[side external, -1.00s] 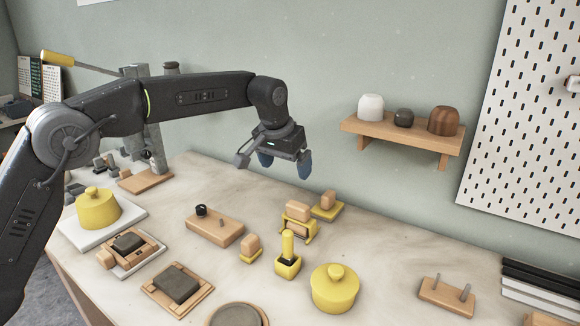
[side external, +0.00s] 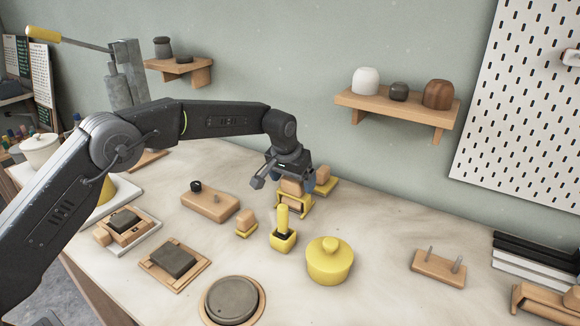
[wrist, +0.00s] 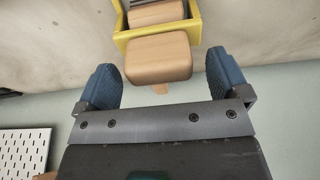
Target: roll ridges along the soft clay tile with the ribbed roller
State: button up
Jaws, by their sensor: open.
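A wooden grip block (wrist: 158,58), which looks like the top of the roller, stands at a yellow cradle (wrist: 198,28). In the side view the block (side external: 291,187) and cradle (side external: 293,206) are partly covered by my gripper. My gripper (wrist: 162,78) is open, its blue fingers on either side of the block and apart from it. Any ribs are too hidden to make out. A dark square clay tile (side external: 173,260) lies on a wooden board (side external: 152,267) at the front left. A smaller dark tile (side external: 124,220) sits in a wooden frame behind it.
A yellow lidded pot (side external: 330,262), a yellow stand with an upright handle (side external: 283,236) and a small yellow-based block (side external: 245,225) stand close by. A round dark slab (side external: 232,299) lies at the front. A pegged wooden block (side external: 438,267) sits right. A wall shelf (side external: 395,104) hangs behind.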

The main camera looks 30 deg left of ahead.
jog(key=shift+w+f, duration=0.2)
jog(key=shift+f, duration=0.35)
jog(key=shift+c, duration=0.4)
jog(key=c, duration=1.1)
jog(key=o, duration=0.8)
jog(key=shift+r, duration=0.15)
jog(key=shift+r, duration=0.2)
